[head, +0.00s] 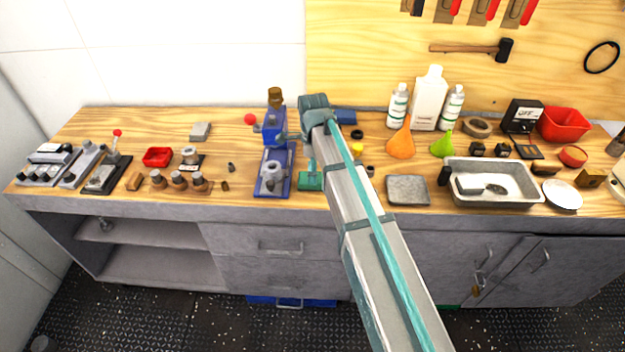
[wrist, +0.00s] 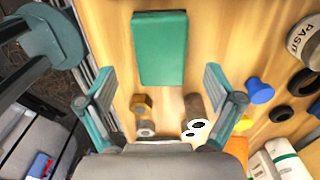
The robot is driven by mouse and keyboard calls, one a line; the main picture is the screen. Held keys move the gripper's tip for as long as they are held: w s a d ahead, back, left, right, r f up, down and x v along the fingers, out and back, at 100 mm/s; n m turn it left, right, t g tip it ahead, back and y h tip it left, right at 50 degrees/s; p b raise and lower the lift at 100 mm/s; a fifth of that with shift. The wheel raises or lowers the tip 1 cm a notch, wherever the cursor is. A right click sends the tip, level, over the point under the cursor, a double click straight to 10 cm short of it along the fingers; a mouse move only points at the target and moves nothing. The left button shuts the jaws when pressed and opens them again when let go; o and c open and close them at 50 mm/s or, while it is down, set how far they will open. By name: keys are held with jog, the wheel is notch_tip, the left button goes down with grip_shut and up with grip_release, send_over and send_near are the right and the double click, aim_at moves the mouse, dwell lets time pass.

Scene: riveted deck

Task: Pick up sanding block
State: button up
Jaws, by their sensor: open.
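A green rectangular block (wrist: 162,48), the likely sanding block, lies flat on the wooden bench at the top middle of the wrist view. In the head view a green block (head: 309,183) shows near the bench's front edge, just left of my arm. My gripper (wrist: 158,82) is open and empty, its two fingers wide apart. In the wrist view the block lies beyond the fingertips, roughly centred between them and apart from them. In the head view my arm hides most of the gripper. A grey block (head: 200,131) lies further left.
A blue vise-like tool (head: 272,170) stands left of the green block. White bottles (head: 428,98) and a metal tray (head: 517,176) are to the right.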

jog(key=shift+a+f+p, duration=0.1)
jog(key=shift+f+p, duration=0.55)
jog(key=shift+f, duration=1.45)
jog(key=c, duration=1.3)
